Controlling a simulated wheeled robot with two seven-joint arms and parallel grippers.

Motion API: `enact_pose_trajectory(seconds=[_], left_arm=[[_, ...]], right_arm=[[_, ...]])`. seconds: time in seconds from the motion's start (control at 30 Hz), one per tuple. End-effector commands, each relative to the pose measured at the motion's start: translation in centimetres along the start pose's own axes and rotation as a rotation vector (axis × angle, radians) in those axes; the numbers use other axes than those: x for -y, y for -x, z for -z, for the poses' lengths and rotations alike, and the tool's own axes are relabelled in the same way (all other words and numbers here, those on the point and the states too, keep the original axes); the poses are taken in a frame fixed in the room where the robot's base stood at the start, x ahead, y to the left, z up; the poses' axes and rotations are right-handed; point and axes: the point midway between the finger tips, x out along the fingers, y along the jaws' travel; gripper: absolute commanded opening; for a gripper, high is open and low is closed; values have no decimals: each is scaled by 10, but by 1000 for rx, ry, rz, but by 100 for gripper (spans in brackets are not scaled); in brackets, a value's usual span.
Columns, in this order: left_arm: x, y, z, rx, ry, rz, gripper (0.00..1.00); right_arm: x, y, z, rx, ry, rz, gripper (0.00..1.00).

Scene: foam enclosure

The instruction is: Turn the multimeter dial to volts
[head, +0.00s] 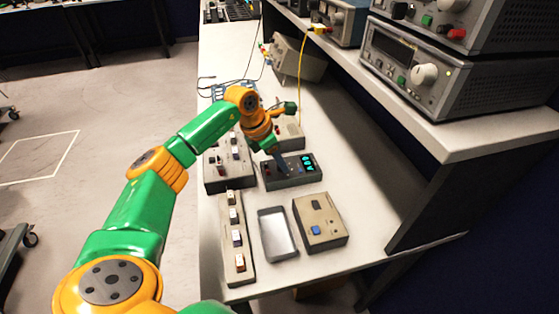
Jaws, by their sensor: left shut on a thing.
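The multimeter is a dark box (278,182) with a lit cyan display (308,162) on its right side. It lies on the white bench in the middle of the head view. My left arm reaches in from the left, and my left gripper (284,168) points down onto the multimeter's top face, left of the display. The gripper is shut on the dial there. The fingers hide the dial, so I cannot tell its setting. My right gripper is not in view.
A switch box (226,172) stands left of the multimeter. In front are a long switch strip (236,255), an open grey tray (277,238) and a beige box with a blue button (320,222). A beige device (290,135) stands behind. A shelf with grey instruments (428,75) overhangs the right.

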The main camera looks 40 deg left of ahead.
Motion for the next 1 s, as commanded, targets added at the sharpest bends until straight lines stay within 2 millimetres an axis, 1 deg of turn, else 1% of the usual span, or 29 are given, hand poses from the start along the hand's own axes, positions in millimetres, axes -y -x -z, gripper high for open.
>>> enact_pose_trajectory(seconds=[0.2,0.37,0.9,0.93,0.97,1.0], left_arm=[[-1,0,-1,3,-98,39,0],[-1,0,-1,3,-141,57,0],[-1,0,-1,1,-164,67,0],[-1,0,-1,1,-164,67,42],[-1,0,-1,1,-164,67,50],[-1,0,-1,1,-164,67,61]], right_arm=[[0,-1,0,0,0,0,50],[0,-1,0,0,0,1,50],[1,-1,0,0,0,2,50],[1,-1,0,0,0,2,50],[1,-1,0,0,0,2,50],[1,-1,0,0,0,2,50]])
